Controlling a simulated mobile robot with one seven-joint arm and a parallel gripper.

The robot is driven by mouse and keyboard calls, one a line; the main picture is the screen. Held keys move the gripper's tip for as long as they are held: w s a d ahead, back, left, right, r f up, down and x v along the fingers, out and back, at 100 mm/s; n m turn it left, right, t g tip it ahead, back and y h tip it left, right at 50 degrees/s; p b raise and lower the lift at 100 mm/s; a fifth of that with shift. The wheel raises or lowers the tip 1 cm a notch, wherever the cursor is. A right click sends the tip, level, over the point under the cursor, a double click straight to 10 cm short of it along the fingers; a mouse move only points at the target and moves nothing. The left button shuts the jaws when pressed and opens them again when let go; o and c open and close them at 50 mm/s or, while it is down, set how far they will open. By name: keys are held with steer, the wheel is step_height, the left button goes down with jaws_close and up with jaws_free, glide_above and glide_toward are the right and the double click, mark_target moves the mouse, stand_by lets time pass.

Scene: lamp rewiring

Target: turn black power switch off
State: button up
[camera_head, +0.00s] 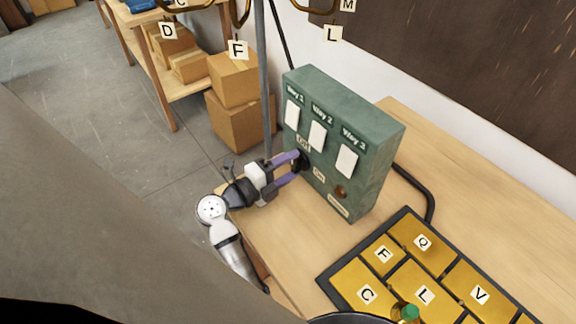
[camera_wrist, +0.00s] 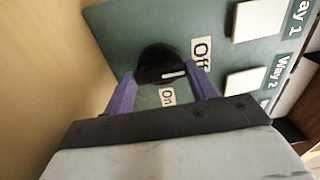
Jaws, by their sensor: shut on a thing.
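The black power switch (camera_wrist: 158,58) is a round knob with a raised grip and a white mark, on the face of a green box (camera_head: 358,130). In the wrist view, the white mark points right, between the "Off" label (camera_wrist: 201,50) and the "On" label (camera_wrist: 168,97). My gripper (camera_wrist: 162,74) has its purple fingers on either side of the knob's grip, shut on it. In the head view, my gripper (camera_head: 295,167) reaches the box from the left and partly hides the switch (camera_head: 303,160).
The box stands on a wooden table (camera_head: 275,228) and has three white switches marked "Way" and a brown knob (camera_head: 341,192). A black cable (camera_head: 425,190) runs behind it. A tray of yellow lettered compartments (camera_head: 385,232) lies in front. A grey pole (camera_head: 264,90) rises behind my gripper.

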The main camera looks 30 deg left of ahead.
steer(key=o, duration=1)
steer(key=b+v, duration=0.4)
steer(key=v, duration=1)
